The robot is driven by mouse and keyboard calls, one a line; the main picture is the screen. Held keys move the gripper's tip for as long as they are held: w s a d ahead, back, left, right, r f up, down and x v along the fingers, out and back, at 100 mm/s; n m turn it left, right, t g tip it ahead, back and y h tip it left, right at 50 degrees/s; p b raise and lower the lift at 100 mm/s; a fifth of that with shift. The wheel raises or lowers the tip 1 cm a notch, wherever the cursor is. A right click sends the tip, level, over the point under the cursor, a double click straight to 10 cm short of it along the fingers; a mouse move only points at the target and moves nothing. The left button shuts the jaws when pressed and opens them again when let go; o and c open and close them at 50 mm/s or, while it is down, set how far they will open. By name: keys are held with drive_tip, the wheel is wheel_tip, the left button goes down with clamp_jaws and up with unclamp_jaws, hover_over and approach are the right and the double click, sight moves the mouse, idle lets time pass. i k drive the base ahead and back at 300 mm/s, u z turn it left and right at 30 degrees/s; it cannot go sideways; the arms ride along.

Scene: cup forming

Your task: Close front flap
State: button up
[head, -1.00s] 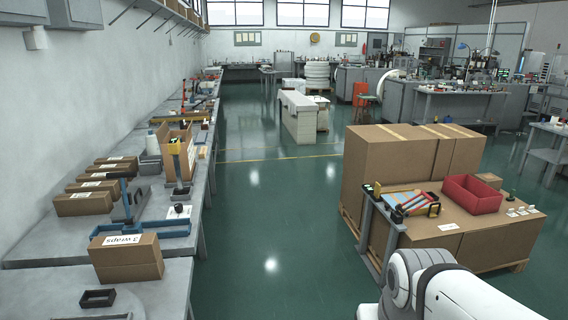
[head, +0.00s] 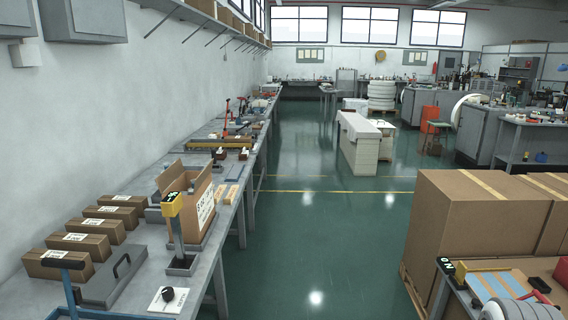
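An open brown cardboard carton (head: 198,212) stands on the grey bench along the left wall. Its upper flaps stand up, and a white printed label shows on its right side. I cannot tell which raised panel is the front flap. Only a white part of my arm shows at the bottom right corner. My gripper is outside the view.
Several closed brown boxes (head: 80,241) line the bench by the wall. A grey case (head: 110,277) with a handle and a black knob on a white plate (head: 168,299) lie nearer. Large cartons (head: 480,215) stand at right. The green floor (head: 320,240) between is clear.

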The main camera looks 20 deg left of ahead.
sight(199, 180)
drive_tip(key=u, duration=0.35)
drive_tip(key=i, duration=1.55)
drive_tip(key=u, duration=0.95)
drive_tip(key=i, duration=1.15)
drive_tip(key=u, duration=0.5)
